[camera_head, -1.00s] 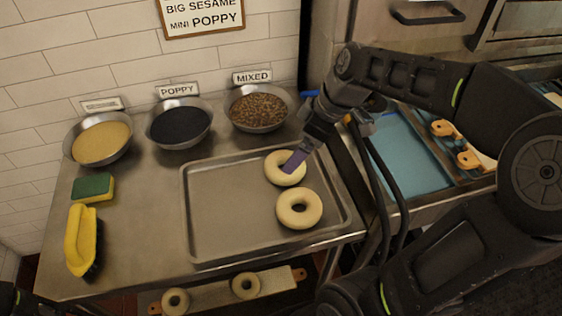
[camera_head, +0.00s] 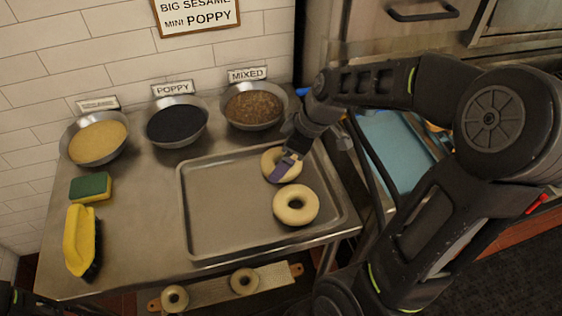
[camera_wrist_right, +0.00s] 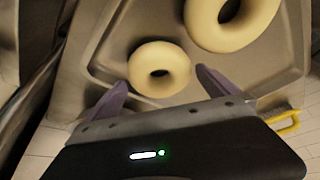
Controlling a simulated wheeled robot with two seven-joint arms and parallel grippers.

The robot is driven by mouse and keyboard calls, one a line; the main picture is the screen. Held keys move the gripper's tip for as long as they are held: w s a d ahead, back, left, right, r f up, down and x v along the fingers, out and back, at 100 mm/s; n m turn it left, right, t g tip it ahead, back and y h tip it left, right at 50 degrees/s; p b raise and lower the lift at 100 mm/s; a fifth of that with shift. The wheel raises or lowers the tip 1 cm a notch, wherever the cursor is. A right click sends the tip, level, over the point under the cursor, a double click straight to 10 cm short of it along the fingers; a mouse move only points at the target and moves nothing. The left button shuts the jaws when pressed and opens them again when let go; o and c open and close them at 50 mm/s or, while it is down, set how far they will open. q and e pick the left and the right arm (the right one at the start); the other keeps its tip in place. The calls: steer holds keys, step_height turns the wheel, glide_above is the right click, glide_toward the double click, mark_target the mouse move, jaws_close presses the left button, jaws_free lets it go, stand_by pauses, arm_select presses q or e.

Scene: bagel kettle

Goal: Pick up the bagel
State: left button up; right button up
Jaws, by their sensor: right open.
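Two pale, plain bagels lie on the metal tray (camera_head: 215,205). The far bagel (camera_head: 272,160) is partly hidden by my right gripper (camera_head: 283,170). The near bagel (camera_head: 296,205) lies in front of it, uncovered. In the right wrist view the far bagel (camera_wrist_right: 150,84) sits between and just ahead of the two purple fingertips of my right gripper (camera_wrist_right: 163,88), which is open and holds nothing. The near bagel (camera_wrist_right: 225,22) is at the top of that view. My left gripper does not show; only a dark bit of my left side is in the bottom left corner.
Bowls of pale seeds (camera_head: 98,140), poppy (camera_head: 177,125) and mixed topping (camera_head: 253,108) stand along the wall. A sponge (camera_head: 90,187) and yellow brush (camera_head: 80,240) lie at left. A board with two bagels (camera_head: 205,290) is below the counter. The tray's left half is clear.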

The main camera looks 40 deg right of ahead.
steer(key=shift+x, duration=0.8)
steer(key=c, duration=1.1)
